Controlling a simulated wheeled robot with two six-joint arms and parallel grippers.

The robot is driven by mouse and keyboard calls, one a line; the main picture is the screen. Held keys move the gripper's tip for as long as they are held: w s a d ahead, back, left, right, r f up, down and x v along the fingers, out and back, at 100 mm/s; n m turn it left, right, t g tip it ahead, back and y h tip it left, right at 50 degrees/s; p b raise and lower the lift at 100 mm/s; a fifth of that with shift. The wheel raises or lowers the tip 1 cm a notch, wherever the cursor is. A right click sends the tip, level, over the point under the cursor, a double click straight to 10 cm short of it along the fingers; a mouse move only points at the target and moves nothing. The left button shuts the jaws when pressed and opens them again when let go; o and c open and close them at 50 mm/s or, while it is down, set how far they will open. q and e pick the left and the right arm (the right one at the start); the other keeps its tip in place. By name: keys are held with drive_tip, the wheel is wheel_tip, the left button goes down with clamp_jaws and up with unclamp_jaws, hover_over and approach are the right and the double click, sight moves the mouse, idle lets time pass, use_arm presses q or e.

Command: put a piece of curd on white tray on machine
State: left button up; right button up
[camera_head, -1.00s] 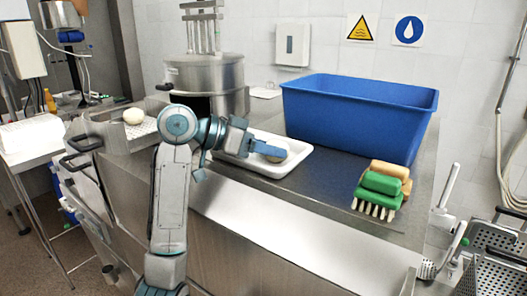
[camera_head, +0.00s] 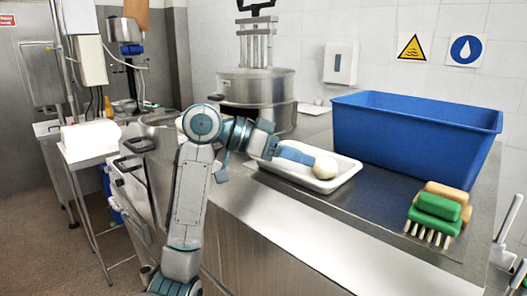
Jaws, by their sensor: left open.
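A round white piece of curd (camera_head: 325,167) rests on the white tray (camera_head: 346,178), which lies on the dark top of the steel machine (camera_head: 300,224). My left gripper (camera_head: 308,158) is open and empty, just left of the curd over the tray. Its fingers are seen edge-on, so any small gap to the curd is hard to tell. A second pale round piece (camera_head: 181,123) is mostly hidden behind my left arm, at the steel basin (camera_head: 150,140). My right gripper is not in view.
A large blue bin (camera_head: 410,138) stands behind and right of the tray. Green and tan brushes (camera_head: 437,207) lie near the right edge. A steel pot (camera_head: 257,95) stands at the back. Dark surface between tray and brushes is clear.

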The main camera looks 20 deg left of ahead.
use_arm(q)
drive_tip(key=b+v, duration=0.1)
drive_tip(key=v, duration=0.4)
drive_tip(key=shift+s+a+b, duration=0.15)
drive_tip(key=shift+a+b, duration=0.2)
drive_tip(key=shift+v, duration=0.75)
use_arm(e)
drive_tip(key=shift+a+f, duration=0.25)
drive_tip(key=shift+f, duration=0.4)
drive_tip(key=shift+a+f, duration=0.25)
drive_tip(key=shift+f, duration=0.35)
use_arm(q)
drive_tip(key=shift+r, duration=0.1)
